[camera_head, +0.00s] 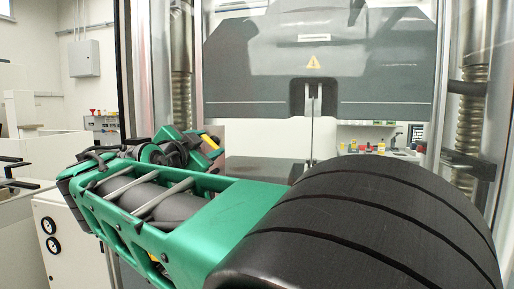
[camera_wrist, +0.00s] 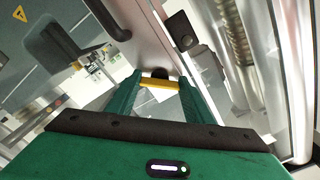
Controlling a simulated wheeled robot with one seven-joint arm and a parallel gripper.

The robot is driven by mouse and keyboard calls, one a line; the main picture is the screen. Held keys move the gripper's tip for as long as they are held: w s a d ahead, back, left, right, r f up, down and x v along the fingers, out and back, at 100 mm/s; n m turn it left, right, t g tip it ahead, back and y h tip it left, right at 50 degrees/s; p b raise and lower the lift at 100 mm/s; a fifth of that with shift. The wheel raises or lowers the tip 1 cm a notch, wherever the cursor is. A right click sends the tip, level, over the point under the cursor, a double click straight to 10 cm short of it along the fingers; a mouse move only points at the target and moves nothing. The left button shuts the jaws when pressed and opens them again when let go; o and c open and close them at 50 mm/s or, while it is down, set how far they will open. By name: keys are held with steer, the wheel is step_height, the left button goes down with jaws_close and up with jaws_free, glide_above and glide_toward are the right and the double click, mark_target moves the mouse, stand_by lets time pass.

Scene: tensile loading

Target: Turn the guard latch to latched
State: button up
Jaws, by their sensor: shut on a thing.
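In the wrist view, a short yellow bar (camera_wrist: 158,83), which looks like the handle of the guard latch, lies crosswise between the fingertips of my gripper (camera_wrist: 157,86). The green fingers touch it on both sides, and the gripper is shut on it. A dark round part shows just behind the bar, at the edge of a pale guard panel (camera_wrist: 150,35). I cannot tell how far the latch is turned. In the head view my own arm covers much of the front, and the latch cannot be made out clearly.
A black fitting (camera_wrist: 182,30) sits on the frame beside the panel edge. A dark curved handle (camera_wrist: 108,22) is on the panel's other side. In the head view, the grey crosshead (camera_head: 380,70) with a warning sign spans the machine between two threaded columns (camera_head: 471,110).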

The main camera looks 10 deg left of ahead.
steer(key=n, duration=0.4)
steer(key=shift+f, duration=0.1)
steer(key=shift+n, duration=2.1)
steer(key=o, duration=1.1)
steer(key=shift+c, duration=0.2)
steer(key=shift+s, duration=0.15)
steer(key=s, duration=1)
steer(key=shift+s+a, duration=0.25)
steer(key=shift+a, duration=0.15)
